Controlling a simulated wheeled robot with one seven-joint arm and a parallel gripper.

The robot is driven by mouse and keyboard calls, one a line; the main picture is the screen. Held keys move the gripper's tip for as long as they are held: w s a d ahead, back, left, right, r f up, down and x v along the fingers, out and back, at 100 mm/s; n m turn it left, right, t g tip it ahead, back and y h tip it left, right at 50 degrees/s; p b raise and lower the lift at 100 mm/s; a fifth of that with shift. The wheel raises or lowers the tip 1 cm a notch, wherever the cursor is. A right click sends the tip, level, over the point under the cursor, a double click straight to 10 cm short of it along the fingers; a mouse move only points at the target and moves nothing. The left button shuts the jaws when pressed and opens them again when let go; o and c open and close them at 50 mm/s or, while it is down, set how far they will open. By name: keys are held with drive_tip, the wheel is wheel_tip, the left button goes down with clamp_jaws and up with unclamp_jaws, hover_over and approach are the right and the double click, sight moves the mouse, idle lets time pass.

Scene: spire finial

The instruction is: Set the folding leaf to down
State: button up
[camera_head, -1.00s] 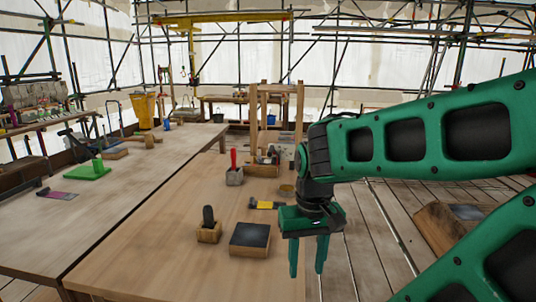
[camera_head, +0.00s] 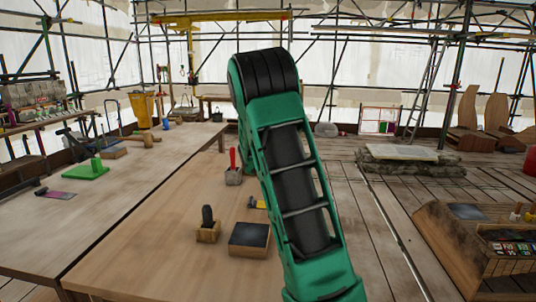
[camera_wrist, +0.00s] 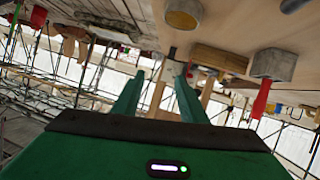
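I cannot surely pick out the folding leaf in either view. The light wooden bench top (camera_head: 150,250) lies flat in the head view, and my raised arm covers its far right end. My gripper (camera_wrist: 158,80) shows in the wrist view with its two green fingers apart and nothing between them. In that tilted view the bench top (camera_wrist: 235,22) is at the upper edge, and pale upright timbers (camera_wrist: 206,93) show beyond the fingers. The gripper itself is hidden behind my arm in the head view.
A wooden block (camera_wrist: 220,58) is close to the fingers in the wrist view. A wooden crate (camera_head: 465,250) stands right; plank floor lies between.

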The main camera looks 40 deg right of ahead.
drive_tip(key=w+d+n+t+h, duration=0.25)
drive_tip(key=w+t, duration=0.25)
drive_tip(key=w, duration=0.8)
drive_tip(key=shift+n+y, duration=0.25)
drive_tip(key=shift+n, duration=0.1)
drive_tip(key=x, duration=0.9)
drive_tip(key=shift+w+d+f, duration=0.1)
drive_tip(key=shift+w+f, duration=0.15)
drive_tip(key=shift+w, duration=0.2)
clamp_jaws()
